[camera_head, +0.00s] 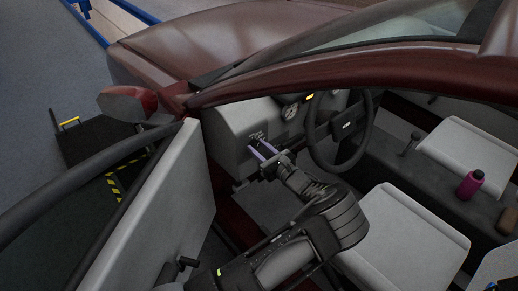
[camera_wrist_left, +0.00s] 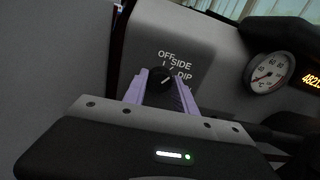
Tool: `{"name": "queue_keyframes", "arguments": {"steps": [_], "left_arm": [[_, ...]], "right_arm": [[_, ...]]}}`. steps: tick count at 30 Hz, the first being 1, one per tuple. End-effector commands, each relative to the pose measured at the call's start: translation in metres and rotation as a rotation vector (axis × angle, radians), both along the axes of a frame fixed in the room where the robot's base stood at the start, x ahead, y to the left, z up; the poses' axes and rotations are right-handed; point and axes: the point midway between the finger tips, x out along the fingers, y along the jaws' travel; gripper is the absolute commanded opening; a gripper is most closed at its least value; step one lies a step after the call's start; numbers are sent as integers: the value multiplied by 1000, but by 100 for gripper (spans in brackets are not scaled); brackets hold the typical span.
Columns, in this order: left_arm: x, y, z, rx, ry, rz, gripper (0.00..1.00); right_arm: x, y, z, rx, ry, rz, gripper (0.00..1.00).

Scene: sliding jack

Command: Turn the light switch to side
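The light switch (camera_wrist_left: 161,79) is a round dark knob on the grey dashboard panel, with the printed words OFF, SIDE and DIP above it and to its right. A small pale mark shows on the knob, but I cannot tell exactly which word it points to. My left gripper (camera_wrist_left: 161,84) has its two purple fingers apart, one on each side of the knob. I cannot tell whether they touch it. In the head view the left gripper (camera_head: 263,150) reaches the dashboard left of the steering wheel, and it hides the knob. My right gripper is not in view.
The steering wheel (camera_head: 340,128) and a round gauge (camera_wrist_left: 268,73) are right of the switch. The open car door (camera_head: 155,205) stands left of my arm.

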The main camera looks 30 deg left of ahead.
Motion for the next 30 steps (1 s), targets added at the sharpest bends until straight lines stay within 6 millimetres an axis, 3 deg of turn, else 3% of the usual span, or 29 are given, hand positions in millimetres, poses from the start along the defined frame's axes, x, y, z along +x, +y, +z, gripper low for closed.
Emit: {"name": "queue_keyframes", "arguments": {"steps": [8,17,22,30], "left_arm": [[0,0,1,1,-1,0,55],[0,-2,0,0,-1,-1,55],[-5,-16,0,-1,-2,-2,55],[-22,-56,1,-2,-2,-2,55]], "right_arm": [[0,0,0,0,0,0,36],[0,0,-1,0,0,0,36],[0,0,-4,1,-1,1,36],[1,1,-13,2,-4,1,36]]}}
